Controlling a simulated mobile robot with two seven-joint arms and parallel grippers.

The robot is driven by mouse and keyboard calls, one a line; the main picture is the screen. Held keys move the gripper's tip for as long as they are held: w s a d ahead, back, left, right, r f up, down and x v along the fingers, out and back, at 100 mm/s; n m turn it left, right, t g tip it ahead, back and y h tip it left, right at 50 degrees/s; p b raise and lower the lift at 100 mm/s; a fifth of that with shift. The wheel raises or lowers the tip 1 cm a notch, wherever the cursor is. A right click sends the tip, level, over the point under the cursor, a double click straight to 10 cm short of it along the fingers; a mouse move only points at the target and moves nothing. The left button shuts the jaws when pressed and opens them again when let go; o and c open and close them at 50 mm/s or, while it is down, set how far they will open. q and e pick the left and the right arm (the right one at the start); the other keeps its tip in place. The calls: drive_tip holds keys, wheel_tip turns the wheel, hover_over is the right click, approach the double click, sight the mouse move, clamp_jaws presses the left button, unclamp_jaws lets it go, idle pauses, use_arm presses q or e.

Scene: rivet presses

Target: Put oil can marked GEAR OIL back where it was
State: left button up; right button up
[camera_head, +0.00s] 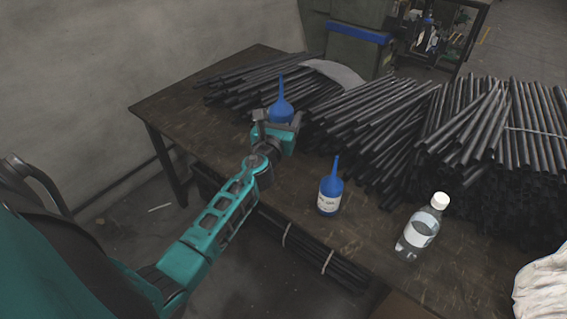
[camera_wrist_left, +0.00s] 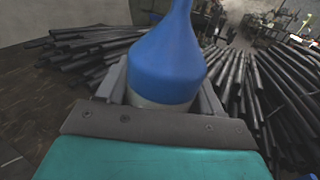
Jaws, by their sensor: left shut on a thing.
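A blue oil can (camera_head: 281,105) with a thin spout is held upright in my left gripper (camera_head: 276,124), over the left part of the table near the dark rods. The same can fills the middle of the left wrist view (camera_wrist_left: 166,62), between the fingers of my left gripper (camera_wrist_left: 165,100). Its label is hidden, so I cannot read its marking. A second blue oil can (camera_head: 330,187) with a white label stands upright on the table, nearer the front edge. The label's text is too small to read surely. My right gripper is not in view.
Piles of dark rods (camera_head: 375,125) cover the back and right of the table (camera_head: 185,105). A clear bottle with a white cap (camera_head: 421,228) stands at the front right. A white cloth-like thing (camera_head: 543,290) lies at the right edge. The table's left end is bare.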

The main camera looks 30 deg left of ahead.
use_arm(q)
wheel_tip(320, 180, down, 14)
drive_tip(key=b, duration=1.2)
drive_tip(key=shift+f, duration=0.15)
drive_tip(key=shift+f+b, duration=0.4)
drive_tip(key=shift+b, duration=0.2)
drive_tip(key=shift+f, duration=0.15)
drive_tip(key=o, duration=1.2)
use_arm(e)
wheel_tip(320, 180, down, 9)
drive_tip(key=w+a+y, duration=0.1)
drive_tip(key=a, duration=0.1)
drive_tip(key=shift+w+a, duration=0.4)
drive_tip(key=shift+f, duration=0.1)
